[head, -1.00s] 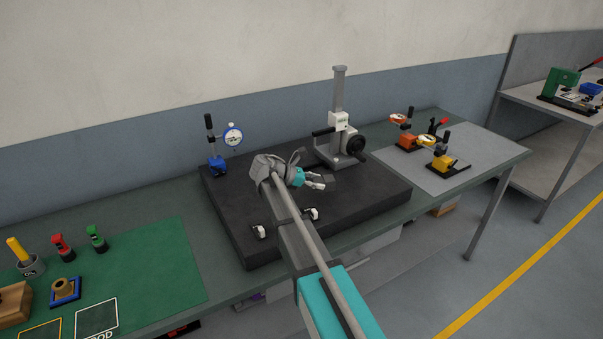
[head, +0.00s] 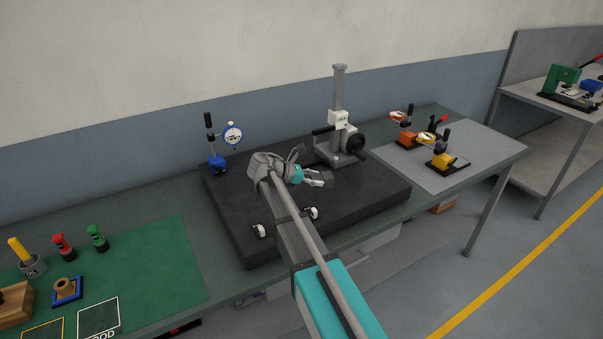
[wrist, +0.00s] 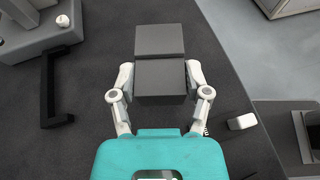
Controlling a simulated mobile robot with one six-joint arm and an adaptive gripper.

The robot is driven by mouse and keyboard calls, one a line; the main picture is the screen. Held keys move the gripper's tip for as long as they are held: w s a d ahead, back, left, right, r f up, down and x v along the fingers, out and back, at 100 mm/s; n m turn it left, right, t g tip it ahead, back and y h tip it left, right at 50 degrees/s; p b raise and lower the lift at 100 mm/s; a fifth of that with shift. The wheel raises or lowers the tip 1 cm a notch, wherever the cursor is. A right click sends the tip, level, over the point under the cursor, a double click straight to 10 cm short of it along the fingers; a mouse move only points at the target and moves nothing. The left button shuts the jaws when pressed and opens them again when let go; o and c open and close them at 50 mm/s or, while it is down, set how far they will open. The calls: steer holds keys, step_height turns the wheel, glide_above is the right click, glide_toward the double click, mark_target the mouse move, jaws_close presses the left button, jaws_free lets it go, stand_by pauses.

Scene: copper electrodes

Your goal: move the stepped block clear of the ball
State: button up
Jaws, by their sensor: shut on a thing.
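The grey stepped block (wrist: 160,78) sits between the two fingers of my gripper in the wrist view, with a seam between its two levels. My gripper (head: 322,179) is shut on the block, one finger at each side, above the dark surface plate. In the head view the fingers and arm partly hide the block. The ball cannot be made out in the head view.
The height gauge (head: 339,120) stands at the back right of the surface plate (head: 230,225). A blue dial stand (head: 217,162) is at its back left. Two small white pieces, one of them here (head: 311,213), sit near the front edge. The plate's right end is clear.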

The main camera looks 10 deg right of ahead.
steer(key=s+a+r+n+t+p, duration=0.3)
steer(key=s+a+r+p, duration=0.1)
steer(key=s+r+p, duration=0.3)
steer(key=shift+s+r+t+p, duration=0.4)
steer(key=shift+s+r, duration=0.4)
steer(key=shift+s, duration=0.45)
steer(key=shift+w, duration=0.1)
steer(key=b, duration=0.8)
glide_above(296, 191)
steer(key=s, duration=0.2)
step_height(296, 191, down, 8)
steer(key=shift+d+r, duration=0.1)
steer(key=shift+d, duration=0.05)
steer(key=shift+w+f+b, duration=0.55)
steer(key=shift+f, duration=0.1)
steer(key=shift+w+f+b, duration=0.5)
steer(key=shift+f+b, duration=0.15)
steer(key=shift+f, duration=0.05)
steer(key=shift+s+f+b, duration=0.1)
steer(key=shift+f+b, duration=1.2)
steer(key=shift+b, duration=0.05)
